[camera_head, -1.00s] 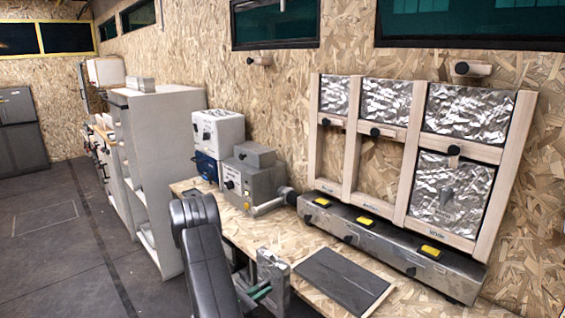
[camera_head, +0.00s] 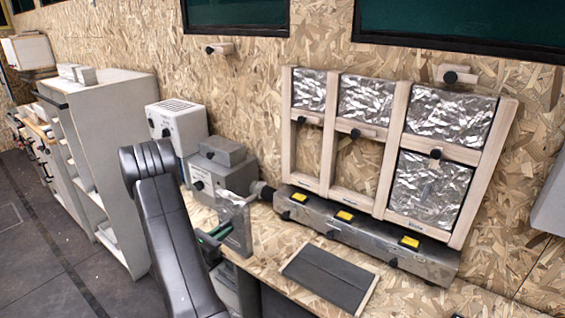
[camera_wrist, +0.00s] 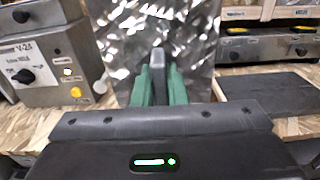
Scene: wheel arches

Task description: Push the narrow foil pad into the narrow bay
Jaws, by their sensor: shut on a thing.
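My gripper (camera_wrist: 158,80) has green fingers shut on the grey grip of a foil pad (camera_wrist: 115,45), which I take to be the narrow one. In the head view the pad (camera_head: 238,228) stands upright above the bench's near edge, apart from the frame; the gripper (camera_head: 210,243) is partly hidden by my arm. The wooden frame (camera_head: 390,150) has three bays side by side below a row of foil panels. The left bay (camera_head: 306,155), seemingly the narrowest, and the middle bay (camera_head: 357,168) show bare board. The right, widest bay holds a foil pad (camera_head: 425,192).
A long metal unit (camera_head: 365,238) with yellow switches runs below the frame. A dark mat (camera_head: 328,272) lies on the bench before it. A grey machine (camera_head: 213,170) stands left of the frame and beside the held pad in the wrist view (camera_wrist: 40,60).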

